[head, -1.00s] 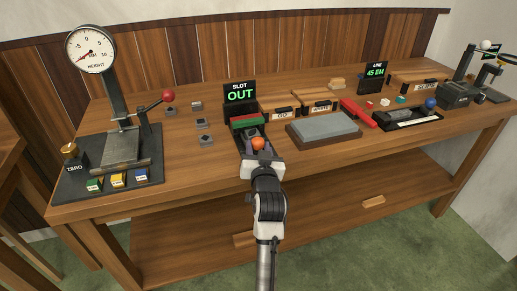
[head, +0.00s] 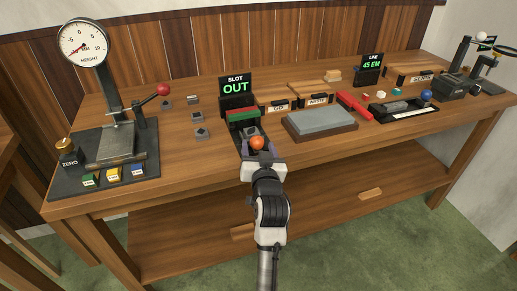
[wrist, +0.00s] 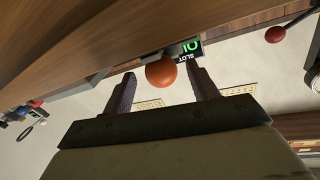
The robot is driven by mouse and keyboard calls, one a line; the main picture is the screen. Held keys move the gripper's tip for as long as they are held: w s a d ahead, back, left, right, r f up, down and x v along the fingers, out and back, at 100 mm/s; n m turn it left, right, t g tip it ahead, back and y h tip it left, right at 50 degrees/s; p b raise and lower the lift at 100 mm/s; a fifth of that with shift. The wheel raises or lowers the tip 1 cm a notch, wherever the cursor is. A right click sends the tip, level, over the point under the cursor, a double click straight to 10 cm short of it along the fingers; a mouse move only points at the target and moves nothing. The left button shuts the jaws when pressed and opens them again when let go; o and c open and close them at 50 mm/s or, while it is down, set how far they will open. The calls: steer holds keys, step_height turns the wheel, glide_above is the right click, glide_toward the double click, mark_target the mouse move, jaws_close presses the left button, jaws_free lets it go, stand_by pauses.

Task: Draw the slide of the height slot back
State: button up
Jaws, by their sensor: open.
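The height slot (head: 242,113) stands mid-bench, a dark block with red and green bars under a black sign (head: 237,87) reading "SLOT OUT" in green. A slide runs from its front toward me, with a small grey block (head: 250,132) on it and an orange ball knob (head: 257,143) at its near end. My gripper (head: 259,155) is at the knob, its fingers open on either side. In the wrist view the knob (wrist: 161,73) sits between and just beyond the open fingertips (wrist: 162,80); no finger visibly touches it. Part of the slide is hidden by my gripper.
A height gauge (head: 84,41) with a red-knobbed lever stands left. Small grey blocks (head: 201,132) lie between it and the slot. A grey stone (head: 320,122) in a wooden frame, a red bar (head: 354,104) and a black tray (head: 405,111) lie right.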

steer(key=s+d+p, duration=0.1)
steer(key=s+p, duration=0.1)
steer(key=s, duration=1)
steer(key=shift+d, duration=0.2)
